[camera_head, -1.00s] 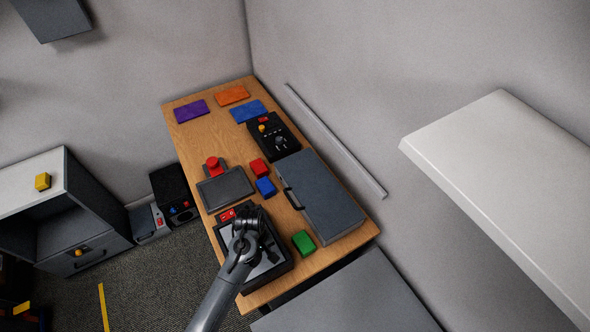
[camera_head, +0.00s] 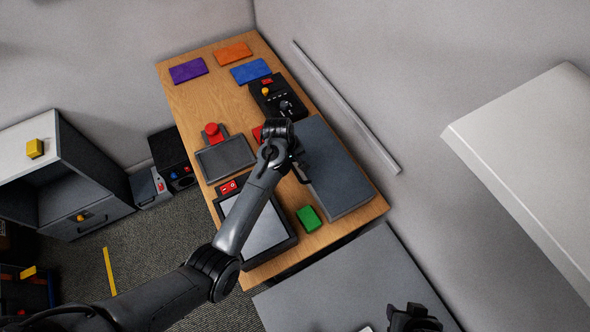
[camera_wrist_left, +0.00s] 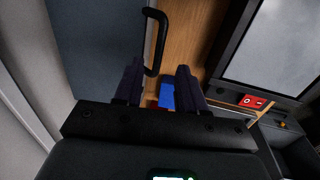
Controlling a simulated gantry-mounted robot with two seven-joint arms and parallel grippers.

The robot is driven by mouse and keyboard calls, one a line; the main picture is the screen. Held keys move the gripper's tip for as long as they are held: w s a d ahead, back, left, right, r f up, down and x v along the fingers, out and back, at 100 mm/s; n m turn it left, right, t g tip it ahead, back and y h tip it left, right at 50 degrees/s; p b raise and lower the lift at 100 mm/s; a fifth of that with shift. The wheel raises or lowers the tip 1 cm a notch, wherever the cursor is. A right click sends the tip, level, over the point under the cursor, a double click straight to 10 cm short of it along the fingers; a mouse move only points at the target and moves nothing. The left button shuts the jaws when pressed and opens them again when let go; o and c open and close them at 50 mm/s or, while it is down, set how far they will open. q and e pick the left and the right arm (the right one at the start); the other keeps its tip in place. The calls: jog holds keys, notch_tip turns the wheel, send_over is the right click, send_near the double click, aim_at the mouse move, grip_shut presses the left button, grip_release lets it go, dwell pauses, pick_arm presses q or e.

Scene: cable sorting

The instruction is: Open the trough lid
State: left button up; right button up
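The trough (camera_head: 335,175) is a long grey box at the right side of the wooden table, its flat lid shut. The lid's black bar handle (camera_wrist_left: 155,40) shows in the left wrist view along the lid's edge. My left gripper (camera_head: 297,160) is over the handle side of the trough in the head view. In the left wrist view its two fingers (camera_wrist_left: 160,76) are apart, with the handle's near end between or just beyond them; contact cannot be told. A dark part at the bottom edge looks like my right gripper (camera_head: 412,318); its fingers are unclear.
A blue block (camera_wrist_left: 167,96) lies beyond my left fingers. A green block (camera_head: 309,218) sits by the trough's near end. A black control box (camera_head: 278,97), grey tray (camera_head: 226,158) and screen device (camera_head: 268,232) share the table. Coloured mats (camera_head: 188,70) lie at the far end.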

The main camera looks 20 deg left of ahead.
aim_at(296, 172)
pick_arm(q)
jog(key=f, duration=0.4)
jog(key=w+f, duration=0.1)
jog(key=f, duration=0.1)
jog(key=shift+d+f, duration=0.35)
jog(key=shift+d, duration=0.05)
jog(key=shift+c, duration=0.5)
grip_shut()
